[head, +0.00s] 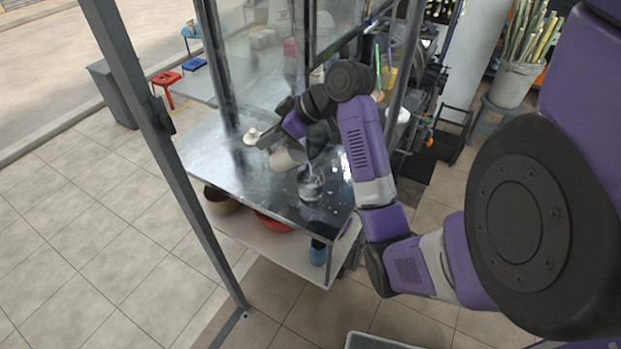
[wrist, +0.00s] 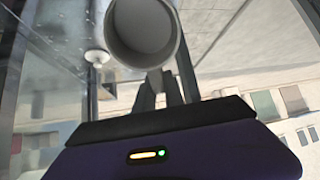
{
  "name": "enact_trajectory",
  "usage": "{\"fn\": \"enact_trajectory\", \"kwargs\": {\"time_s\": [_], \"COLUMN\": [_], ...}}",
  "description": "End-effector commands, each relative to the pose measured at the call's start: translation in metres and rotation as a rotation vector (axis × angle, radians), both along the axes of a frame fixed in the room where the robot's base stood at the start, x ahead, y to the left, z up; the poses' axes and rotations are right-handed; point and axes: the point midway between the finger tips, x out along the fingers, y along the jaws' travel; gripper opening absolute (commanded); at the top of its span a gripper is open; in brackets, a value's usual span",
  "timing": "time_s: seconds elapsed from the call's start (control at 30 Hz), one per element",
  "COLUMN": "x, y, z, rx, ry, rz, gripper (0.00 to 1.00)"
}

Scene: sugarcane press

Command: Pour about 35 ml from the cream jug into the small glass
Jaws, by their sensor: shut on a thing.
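The cream jug (head: 287,158) is a plain pale grey cup, held above the metal counter and tilted. In the wrist view the jug (wrist: 142,32) shows its round open mouth and grey inside; I cannot make out any liquid level. My gripper (head: 271,138) is shut on the jug; in the wrist view its dark fingers (wrist: 160,88) close just below the rim. The small glass (head: 310,184) is clear and stands on the counter, right of and below the jug. How much it holds is too small to tell.
A small white object (head: 251,137) stands on the counter (head: 215,155), left of the jug. Glass panels (head: 258,80) rise behind, and a grey post (head: 165,140) stands in front. A lower shelf (head: 255,240) holds a brown bowl (head: 221,201) and a red basin (head: 272,222).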

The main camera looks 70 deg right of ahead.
Motion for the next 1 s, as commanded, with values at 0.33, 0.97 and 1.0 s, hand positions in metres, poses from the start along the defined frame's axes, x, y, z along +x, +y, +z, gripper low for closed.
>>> {"fn": "enact_trajectory", "kwargs": {"time_s": [0.33,0.97,1.0], "x": [0.0055,0.0047,0.0046], "y": [0.0018,0.0016,0.0016], "z": [-0.0004,-0.0008,-0.0008], "rx": [0.0,0.002,0.002], "ry": [-0.03,-0.082,-0.085], "rz": [0.002,0.0,0.0], "gripper": [0.0,0.0,0.0]}}
